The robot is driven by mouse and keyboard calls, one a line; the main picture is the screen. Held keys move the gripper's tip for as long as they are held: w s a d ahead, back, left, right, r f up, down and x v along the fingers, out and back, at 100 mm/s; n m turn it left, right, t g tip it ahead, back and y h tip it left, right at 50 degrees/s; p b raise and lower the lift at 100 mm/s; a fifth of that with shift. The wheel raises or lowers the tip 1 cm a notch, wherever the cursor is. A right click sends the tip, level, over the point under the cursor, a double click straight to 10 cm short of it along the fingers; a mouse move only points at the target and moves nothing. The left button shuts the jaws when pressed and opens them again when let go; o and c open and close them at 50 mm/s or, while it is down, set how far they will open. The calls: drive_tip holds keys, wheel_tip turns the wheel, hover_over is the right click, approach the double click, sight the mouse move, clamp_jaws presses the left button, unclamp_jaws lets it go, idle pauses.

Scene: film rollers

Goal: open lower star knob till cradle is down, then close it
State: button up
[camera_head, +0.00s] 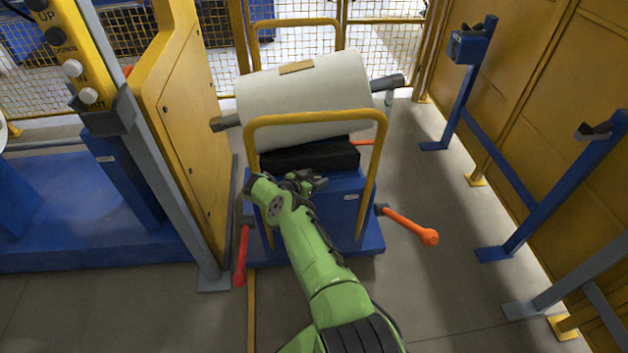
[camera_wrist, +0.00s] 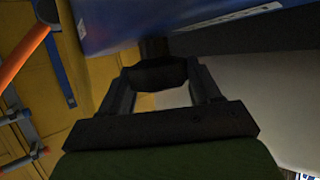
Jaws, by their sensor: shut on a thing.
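The lifting cart is a blue body (camera_head: 346,205) with yellow hoop handles. A black cradle (camera_head: 312,157) tops it, just under a white film roll (camera_head: 303,100); I cannot tell if they touch. My gripper (camera_head: 314,184) is at the cart's near face, and the knob is hidden there. In the wrist view my gripper (camera_wrist: 160,78) has its fingers on either side of a dark knob (camera_wrist: 157,73), shut on it. The knob's stem runs to the blue cart face (camera_wrist: 200,25). I cannot make out the star shape or which knob it is.
A red-tipped lever (camera_head: 241,258) and an orange lever (camera_head: 412,228) stick out low beside the cart. A yellow machine panel (camera_head: 185,130) with a button post (camera_head: 85,75) stands left. Blue stands (camera_head: 545,200) line the yellow wall at right. Floor between is clear.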

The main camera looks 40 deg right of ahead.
drive_tip(key=o, duration=1)
drive_tip(key=shift+c, duration=0.2)
drive_tip(key=p+v, duration=1.2)
drive_tip(key=v, duration=0.3)
drive_tip(key=shift+a, duration=0.35)
drive_tip(key=shift+r, duration=0.1)
